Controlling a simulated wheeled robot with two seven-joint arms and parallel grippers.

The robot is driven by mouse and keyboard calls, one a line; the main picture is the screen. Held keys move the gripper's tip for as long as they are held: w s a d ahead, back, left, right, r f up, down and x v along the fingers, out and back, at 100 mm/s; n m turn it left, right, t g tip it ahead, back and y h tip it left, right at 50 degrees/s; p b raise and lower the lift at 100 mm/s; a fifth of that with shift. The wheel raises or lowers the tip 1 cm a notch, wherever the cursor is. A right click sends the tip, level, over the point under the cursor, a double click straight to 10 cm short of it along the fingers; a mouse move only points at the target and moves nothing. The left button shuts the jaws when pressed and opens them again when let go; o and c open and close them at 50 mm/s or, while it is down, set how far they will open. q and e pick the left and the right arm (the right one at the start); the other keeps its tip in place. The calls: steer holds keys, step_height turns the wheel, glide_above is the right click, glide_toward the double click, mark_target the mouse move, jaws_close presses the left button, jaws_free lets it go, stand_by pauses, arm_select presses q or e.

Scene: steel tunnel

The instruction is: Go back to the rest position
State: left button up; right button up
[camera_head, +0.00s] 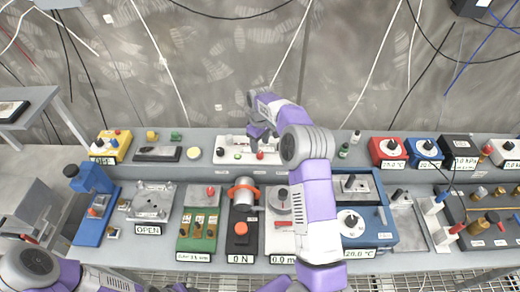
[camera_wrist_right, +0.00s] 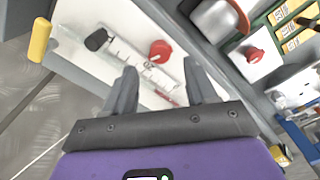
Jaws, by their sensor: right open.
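My right arm (camera_head: 318,200) reaches up over the bench, and my right gripper (camera_head: 262,133) is above the white panel (camera_head: 228,150) on the back ledge. In the right wrist view the two grey fingers of the gripper (camera_wrist_right: 162,88) are apart, with nothing between them. The white panel with its red knob (camera_wrist_right: 160,51) and black knob (camera_wrist_right: 97,39) lies beyond the fingertips. Whether the fingers touch it cannot be told. Parts of my left arm (camera_head: 60,272) show at the bottom left; its gripper is not seen.
Several devices stand in front of the ledge, among them a blue stand (camera_head: 92,205), a black unit with a metal pot (camera_head: 242,190) and a blue dial unit (camera_head: 366,226). Red (camera_head: 388,152) and blue (camera_head: 425,152) dial boxes sit at right. Cables hang along the back wall.

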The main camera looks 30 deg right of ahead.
steer(key=shift+r, duration=1.2)
